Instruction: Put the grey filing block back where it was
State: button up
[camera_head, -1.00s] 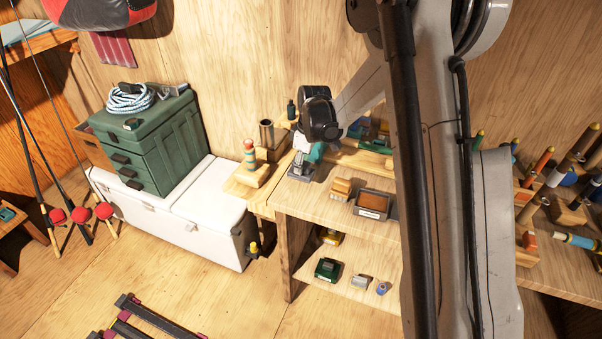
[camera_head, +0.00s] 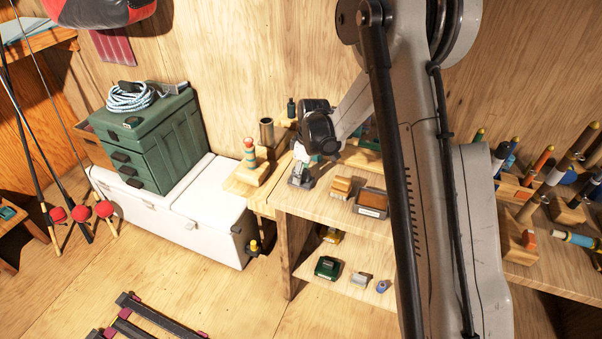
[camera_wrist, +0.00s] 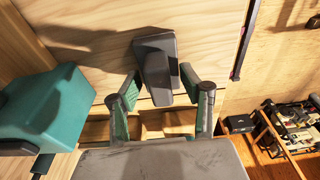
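A dark grey block (camera_wrist: 157,62), which looks like the grey filing block, shows in the wrist view at the top middle, tilted over a pale wooden surface. My gripper (camera_wrist: 160,78) has its two green-padded fingers apart, one on each side of the block's lower end. A strip of wood shows between the left finger and the block; contact on the right side is unclear. In the head view my gripper (camera_head: 301,162) is low over the left end of the workbench (camera_head: 318,207), where small dark grey shapes are hard to tell apart.
A teal object (camera_wrist: 48,108) stands close on the left in the wrist view. On the bench are a tan block (camera_head: 340,187) and a grey-sided tray (camera_head: 370,204). A striped float on a wooden stand (camera_head: 250,165) is left of my gripper. The lower shelf holds several small items.

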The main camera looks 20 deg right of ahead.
aim_at(306, 171)
notch_tip(306, 171, up, 12)
jog(key=s+d, duration=0.1)
jog(key=d, duration=0.1)
jog(key=s+a+r+m+t, duration=0.25)
jog(key=s+r+m, duration=0.25)
jog(key=s+r, duration=0.85)
jog(key=s+m+t+h, duration=0.1)
jog(key=s+m+t, duration=0.2)
jog(key=s, duration=1.6)
jog(key=m, duration=0.2)
jog(key=shift+d+r+m+t, duration=0.3)
jog(key=shift+t, duration=0.05)
notch_tip(306, 171, down, 5)
jog(key=b, duration=0.5)
jog(key=shift+r, duration=0.1)
